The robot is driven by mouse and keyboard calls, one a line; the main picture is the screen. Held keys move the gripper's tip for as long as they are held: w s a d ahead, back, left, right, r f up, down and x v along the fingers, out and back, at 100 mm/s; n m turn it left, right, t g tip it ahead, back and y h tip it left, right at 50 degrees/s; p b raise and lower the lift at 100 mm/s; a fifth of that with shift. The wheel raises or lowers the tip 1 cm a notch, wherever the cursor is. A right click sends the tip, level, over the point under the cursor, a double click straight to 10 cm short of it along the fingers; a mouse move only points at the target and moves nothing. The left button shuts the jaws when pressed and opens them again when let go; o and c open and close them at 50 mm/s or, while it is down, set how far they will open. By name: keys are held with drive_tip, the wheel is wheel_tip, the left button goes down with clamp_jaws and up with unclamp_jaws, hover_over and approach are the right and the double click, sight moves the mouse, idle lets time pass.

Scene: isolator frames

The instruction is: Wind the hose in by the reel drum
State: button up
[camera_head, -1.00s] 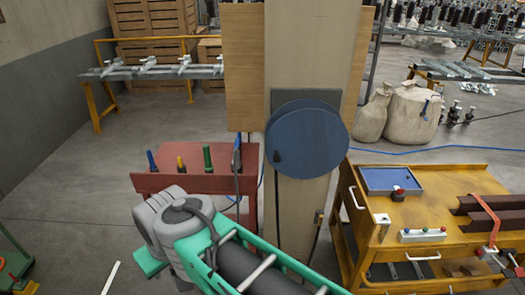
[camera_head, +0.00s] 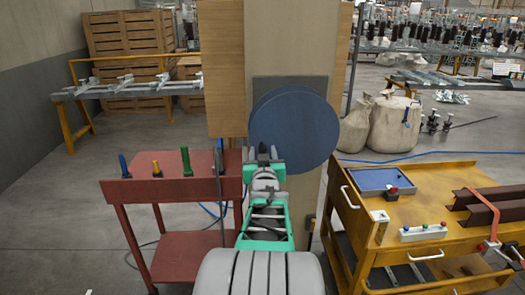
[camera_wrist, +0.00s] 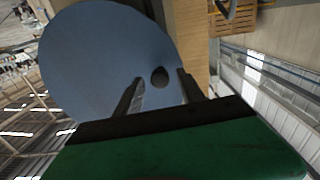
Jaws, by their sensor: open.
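The reel drum (camera_head: 310,128) is a blue disc on a grey plate on a wooden post. It also fills much of the wrist view (camera_wrist: 100,55). A dark round knob (camera_wrist: 159,77) stands out from its face near the rim. My gripper (camera_head: 263,154) is at the drum's lower left edge. In the wrist view its two open fingers (camera_wrist: 160,85) lie one on each side of the knob, with gaps visible. The knob is hidden in the head view. A thin blue line (camera_head: 425,155) lies on the floor; I cannot tell whether it is the hose.
A red table (camera_head: 170,188) with upright handled tools stands left of the post. A yellow cart (camera_head: 440,212) with a blue tray (camera_head: 385,180) and brown beams stands close on the right. Sacks (camera_head: 395,125) lie behind. Grey floor is clear at the left.

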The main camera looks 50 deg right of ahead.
drive_tip(key=shift+x, duration=1.05)
clamp_jaws()
idle(0.6)
